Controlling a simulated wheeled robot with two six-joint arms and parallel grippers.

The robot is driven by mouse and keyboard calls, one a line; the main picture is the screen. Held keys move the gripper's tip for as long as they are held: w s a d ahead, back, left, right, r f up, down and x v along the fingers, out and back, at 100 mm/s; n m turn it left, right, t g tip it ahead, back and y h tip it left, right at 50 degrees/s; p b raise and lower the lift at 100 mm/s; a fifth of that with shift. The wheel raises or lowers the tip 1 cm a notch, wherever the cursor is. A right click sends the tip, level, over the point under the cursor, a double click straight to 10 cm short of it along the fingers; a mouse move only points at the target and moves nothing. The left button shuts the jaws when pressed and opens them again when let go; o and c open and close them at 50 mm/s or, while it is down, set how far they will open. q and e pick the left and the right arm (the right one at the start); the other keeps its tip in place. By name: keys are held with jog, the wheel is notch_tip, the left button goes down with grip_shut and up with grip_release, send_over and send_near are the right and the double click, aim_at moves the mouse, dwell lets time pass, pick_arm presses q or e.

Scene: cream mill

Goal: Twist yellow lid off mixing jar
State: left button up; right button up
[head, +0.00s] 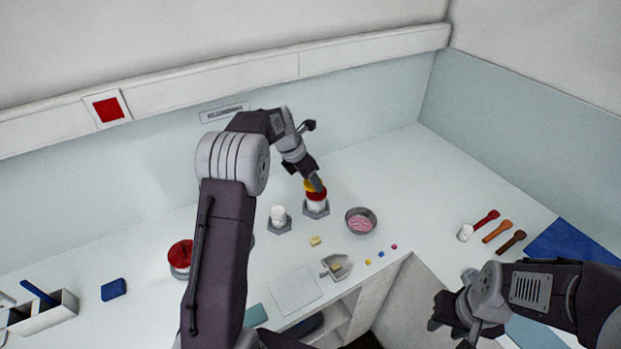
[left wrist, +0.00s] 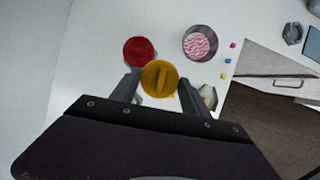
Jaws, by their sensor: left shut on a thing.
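My left gripper (head: 315,184) is shut on the yellow lid (left wrist: 160,78). In the left wrist view the lid sits between the two fingertips, its raised grip bar showing. In the head view the yellow lid (head: 309,186) shows partly behind the fingers, just above a red-topped white jar (head: 316,206) in a grey holder. In the left wrist view that red top (left wrist: 140,52) lies beside the yellow lid. A white jar (head: 279,212) with no coloured lid stands in a grey holder to the left. My right gripper (head: 454,318) is open and empty, low at the right.
A bowl of pink stuff (head: 361,221) stands right of the red-topped jar. A scoop (head: 337,267), a pale yellow block (head: 314,240) and small cubes lie in front. Another red-lidded jar (head: 181,256) stands left, partly behind my arm. Coloured spoons (head: 497,231) lie at the right.

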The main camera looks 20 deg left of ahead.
pick_arm(q)
notch_tip(320, 180, up, 3)
jog(key=p, duration=0.4)
jog(key=shift+r, duration=0.1)
